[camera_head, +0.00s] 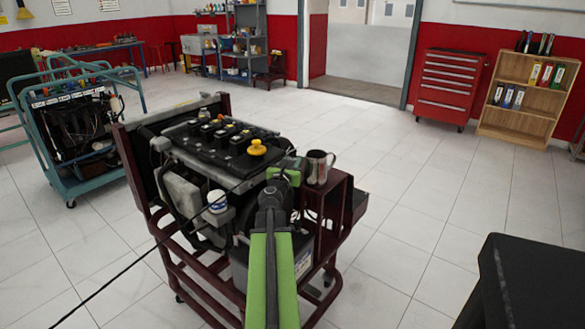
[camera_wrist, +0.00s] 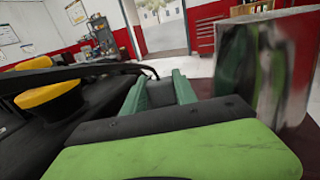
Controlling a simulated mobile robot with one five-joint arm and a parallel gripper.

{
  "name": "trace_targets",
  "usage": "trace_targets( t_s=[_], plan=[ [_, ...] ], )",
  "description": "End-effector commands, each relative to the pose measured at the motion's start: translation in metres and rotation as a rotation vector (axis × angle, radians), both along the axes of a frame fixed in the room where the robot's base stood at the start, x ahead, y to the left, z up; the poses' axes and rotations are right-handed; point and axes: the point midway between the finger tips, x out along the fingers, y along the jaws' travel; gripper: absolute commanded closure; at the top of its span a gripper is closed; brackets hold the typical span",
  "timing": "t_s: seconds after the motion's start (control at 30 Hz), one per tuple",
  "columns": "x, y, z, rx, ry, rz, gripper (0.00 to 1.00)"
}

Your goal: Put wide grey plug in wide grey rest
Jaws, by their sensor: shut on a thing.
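My gripper (camera_head: 288,168) is over the right side of the engine trainer, between the yellow oil cap and a metal mug. I cannot pick out the wide grey rest in either view.
The shiny mug (camera_head: 318,167) stands on the dark red frame (camera_head: 335,195), close right of my gripper; it also fills the right of the wrist view (camera_wrist: 268,70). The yellow oil cap (camera_head: 257,148) is to the left. A black table (camera_head: 535,280) is at lower right. Open floor lies beyond.

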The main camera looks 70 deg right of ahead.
Motion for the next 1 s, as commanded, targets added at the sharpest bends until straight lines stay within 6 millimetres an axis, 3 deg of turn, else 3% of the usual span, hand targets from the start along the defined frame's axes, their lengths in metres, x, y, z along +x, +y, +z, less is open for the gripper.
trace_targets(
  t_s=[0.23,0.27,0.4,0.77,1.0],
  plan=[
    [0.000,0.000,-0.003,0.000,0.000,0.001,1.00],
    [0.000,0.000,-0.001,0.000,0.000,0.001,0.64],
    [0.001,0.000,-0.001,0.000,0.000,0.001,0.45],
    [0.001,0.000,0.004,0.000,0.000,0.001,0.44],
    [0.001,0.036,0.002,0.000,0.000,0.007,0.44]
  ],
)
